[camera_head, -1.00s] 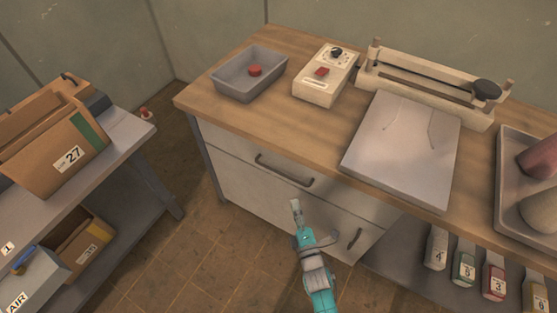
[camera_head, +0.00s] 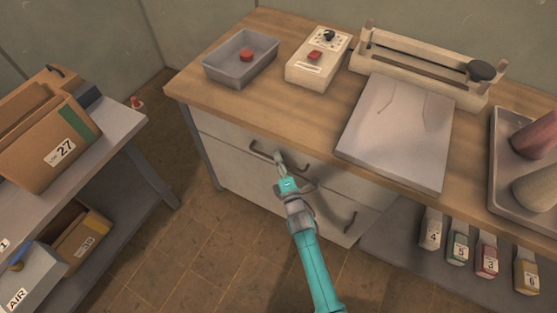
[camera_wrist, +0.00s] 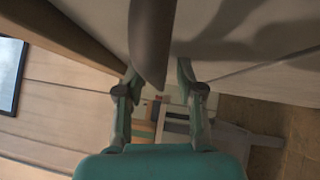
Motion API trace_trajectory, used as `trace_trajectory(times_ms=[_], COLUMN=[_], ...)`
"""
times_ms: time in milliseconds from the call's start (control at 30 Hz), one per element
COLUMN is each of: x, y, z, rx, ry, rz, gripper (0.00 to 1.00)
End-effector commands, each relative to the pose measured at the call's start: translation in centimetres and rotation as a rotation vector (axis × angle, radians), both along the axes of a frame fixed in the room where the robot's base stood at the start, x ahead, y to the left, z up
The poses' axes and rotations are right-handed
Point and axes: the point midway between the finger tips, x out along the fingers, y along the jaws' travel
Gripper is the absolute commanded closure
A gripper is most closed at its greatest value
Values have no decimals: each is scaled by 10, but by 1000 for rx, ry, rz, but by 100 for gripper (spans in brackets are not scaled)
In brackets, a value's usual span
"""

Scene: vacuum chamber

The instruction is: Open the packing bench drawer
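The packing bench (camera_head: 225,107) has a pale upper drawer (camera_head: 225,141) with a dark bar handle (camera_head: 261,153). The upper drawer looks shut, flush with the bench front. My gripper (camera_head: 279,161) is at the middle of this handle in the head view and covers part of it. In the wrist view the handle (camera_wrist: 152,40) runs between the two fingers of my gripper (camera_wrist: 158,72), with a gap showing on each side. I cannot tell whether either fingertip touches the handle.
Below is a second drawer with its own handle (camera_head: 350,222). The bench top holds a grey tray (camera_head: 238,75), a control box (camera_head: 305,77), a sealer (camera_head: 420,65) and a flat pale sheet (camera_head: 395,135). A shelf with boxes (camera_head: 55,150) stands left. Floor between is clear.

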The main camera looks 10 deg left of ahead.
Motion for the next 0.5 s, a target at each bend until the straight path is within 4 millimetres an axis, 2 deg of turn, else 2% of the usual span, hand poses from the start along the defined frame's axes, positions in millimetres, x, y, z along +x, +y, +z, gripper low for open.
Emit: trace_trajectory(times_ms=[300,433,467,500], x=[2,2,2,2], y=[1,1,1,1], z=[1,1,1,1], rx=[0,0,0,0], ry=[-1,-1,-1,-1], rz=[0,0,0,0], gripper=[63,95,100,100])
